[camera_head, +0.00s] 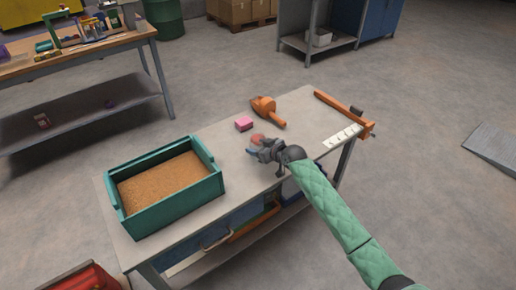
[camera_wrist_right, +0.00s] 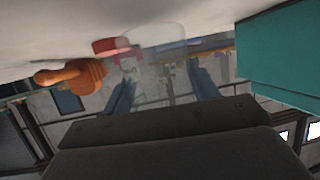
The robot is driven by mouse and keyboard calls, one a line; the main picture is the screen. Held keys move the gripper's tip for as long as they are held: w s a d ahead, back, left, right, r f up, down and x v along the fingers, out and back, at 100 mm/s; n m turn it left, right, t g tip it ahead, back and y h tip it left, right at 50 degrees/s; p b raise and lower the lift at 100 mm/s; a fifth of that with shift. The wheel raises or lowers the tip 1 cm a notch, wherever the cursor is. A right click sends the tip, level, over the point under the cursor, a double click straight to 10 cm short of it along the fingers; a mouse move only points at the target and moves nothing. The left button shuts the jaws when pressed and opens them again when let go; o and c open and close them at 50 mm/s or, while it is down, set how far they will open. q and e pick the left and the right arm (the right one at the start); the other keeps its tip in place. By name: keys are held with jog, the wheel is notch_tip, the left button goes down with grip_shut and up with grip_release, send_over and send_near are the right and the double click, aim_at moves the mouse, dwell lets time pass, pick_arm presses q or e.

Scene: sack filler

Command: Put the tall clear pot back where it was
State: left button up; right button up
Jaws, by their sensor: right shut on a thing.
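The clear pot (camera_wrist_right: 155,42) shows faintly between the fingers of my right gripper (camera_wrist_right: 163,80) in the right wrist view, see-through, with the table behind it. My right gripper (camera_head: 257,148) is shut on it. In the head view the gripper is over the middle of the workbench (camera_head: 222,172), and a small reddish, see-through shape (camera_head: 257,138) sits at its fingertips. Much of the pot is hidden or too faint to make out, and I cannot tell whether its base touches the table. My left gripper is not in view.
A teal crate of brown grain (camera_head: 210,160) stands on the bench at left. A pink block (camera_head: 243,124) and an orange tool (camera_head: 266,110) lie behind the gripper. An orange bar clamp (camera_head: 340,108) and a white marked strip (camera_head: 342,137) are at the right end.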

jog(key=shift+f, duration=0.7)
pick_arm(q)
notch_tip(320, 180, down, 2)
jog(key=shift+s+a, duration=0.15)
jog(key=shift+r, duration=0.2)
pick_arm(e)
jog(key=shift+f, duration=0.15)
jog(key=o, duration=1)
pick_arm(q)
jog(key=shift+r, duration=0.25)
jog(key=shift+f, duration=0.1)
pick_arm(e)
jog(key=shift+r, duration=0.2)
jog(key=shift+v, duration=0.85)
jog(key=shift+s+d+b, duration=0.3)
jog(key=shift+s+d, duration=0.1)
jog(key=shift+s, duration=0.1)
pick_arm(q)
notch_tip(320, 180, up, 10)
jog(key=b, duration=0.1)
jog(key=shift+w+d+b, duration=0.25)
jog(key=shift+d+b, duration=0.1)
jog(key=shift+b, duration=0.05)
pick_arm(e)
jog(key=v, duration=0.9)
jog(key=shift+r, duration=0.15)
